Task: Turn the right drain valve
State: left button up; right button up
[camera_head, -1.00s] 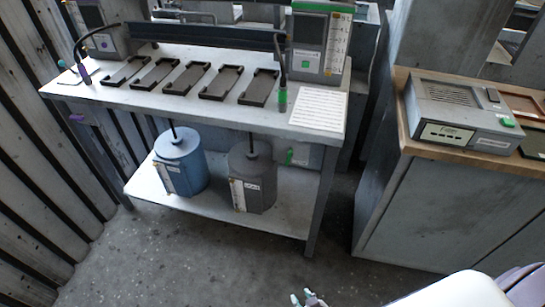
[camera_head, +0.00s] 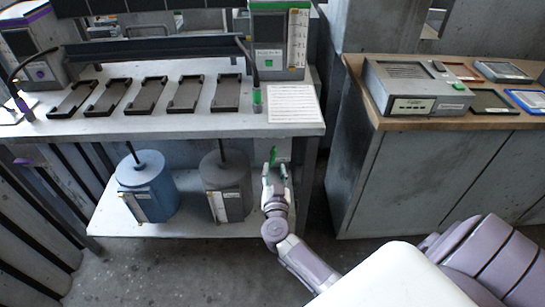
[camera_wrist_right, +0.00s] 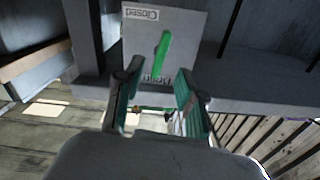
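The right drain valve has a green handle (camera_head: 274,157) on a grey box (camera_head: 283,146) under the bench top, at its right end. In the right wrist view the handle (camera_wrist_right: 161,56) stands near upright, slightly tilted, on a plate with a "Closed" label at one end and a second, partly hidden label at the other. My right gripper (camera_head: 274,170) is just in front of the handle. In the right wrist view its two fingers (camera_wrist_right: 156,90) are spread apart, with the handle beyond and between them, not gripped. My left gripper is not in view.
A blue canister (camera_head: 146,187) and a grey canister (camera_head: 226,187) stand on the lower shelf (camera_head: 180,228), left of my right gripper. The bench top (camera_head: 200,122) hangs over the valve. A wood-topped cabinet (camera_head: 420,180) stands to the right.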

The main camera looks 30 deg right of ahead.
aim_at(274, 158)
jog(key=b+x, duration=0.1)
jog(key=x, duration=0.5)
jog(key=shift+w+d, duration=0.15)
jog(key=shift+w, duration=0.2)
grip_shut()
